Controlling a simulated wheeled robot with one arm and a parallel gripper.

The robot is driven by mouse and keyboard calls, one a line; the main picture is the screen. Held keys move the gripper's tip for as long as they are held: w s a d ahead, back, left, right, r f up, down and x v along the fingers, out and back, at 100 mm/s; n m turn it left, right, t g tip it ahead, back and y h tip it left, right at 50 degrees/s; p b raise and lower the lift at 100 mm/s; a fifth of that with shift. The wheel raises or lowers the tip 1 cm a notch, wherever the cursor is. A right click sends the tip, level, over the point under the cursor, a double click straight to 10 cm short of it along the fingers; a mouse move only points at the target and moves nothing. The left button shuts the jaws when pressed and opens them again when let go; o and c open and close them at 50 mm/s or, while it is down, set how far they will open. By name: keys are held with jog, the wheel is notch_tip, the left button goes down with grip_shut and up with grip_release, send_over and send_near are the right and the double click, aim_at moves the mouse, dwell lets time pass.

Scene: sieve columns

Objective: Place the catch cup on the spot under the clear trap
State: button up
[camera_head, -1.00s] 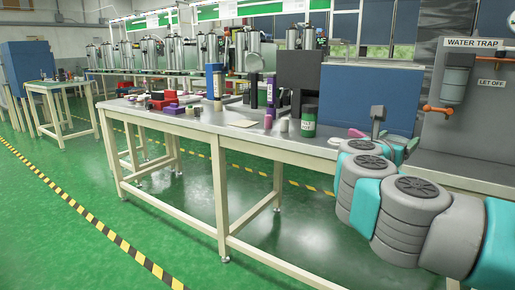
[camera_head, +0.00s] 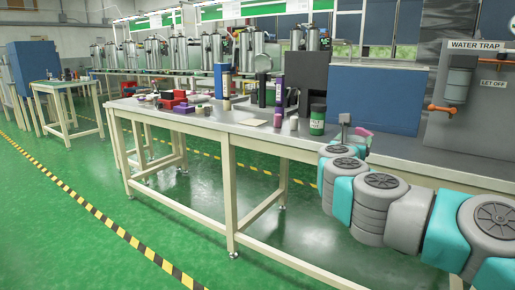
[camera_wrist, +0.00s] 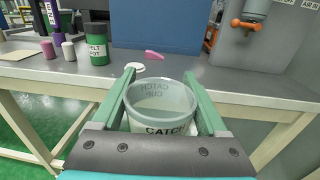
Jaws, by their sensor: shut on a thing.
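My gripper (camera_wrist: 166,95) is shut on the catch cup (camera_wrist: 160,103), a clear, open-topped cup lettered CATCH CUP. The cup sits upright between the green fingers, above the near edge of the bench. In the head view my gripper (camera_head: 345,135) is over the bench's right part, and the cup cannot be made out clearly. The clear trap (camera_head: 458,84) hangs on the grey panel under the WATER TRAP sign, right of my gripper, with an orange valve (camera_head: 441,108) below it. It also shows at the top of the wrist view (camera_wrist: 256,8). I cannot make out the spot under it.
A green pot (camera_head: 317,119) and small cylinders stand left of my gripper. A pink item (camera_wrist: 154,55) and a white disc (camera_wrist: 133,67) lie beyond the cup. A blue panel (camera_head: 375,98) stands behind. The bench (camera_wrist: 255,92) right of the cup looks clear.

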jog(key=w+a+f+n+t+y, duration=0.1)
jog(key=w+a+f+n+y, duration=0.2)
jog(key=f, duration=0.6)
jog(key=w+a+f+n+t+y, duration=0.1)
jog(key=w+a+f+n+y, duration=0.2)
jog(key=w+a+f+y, duration=0.3)
notch_tip(320, 180, down, 3)
jog(key=shift+w+a+f+p, duration=0.2)
jog(key=shift+w+a+p, duration=0.2)
jog(key=shift+w+a, duration=0.45)
jog(key=shift+a, duration=0.15)
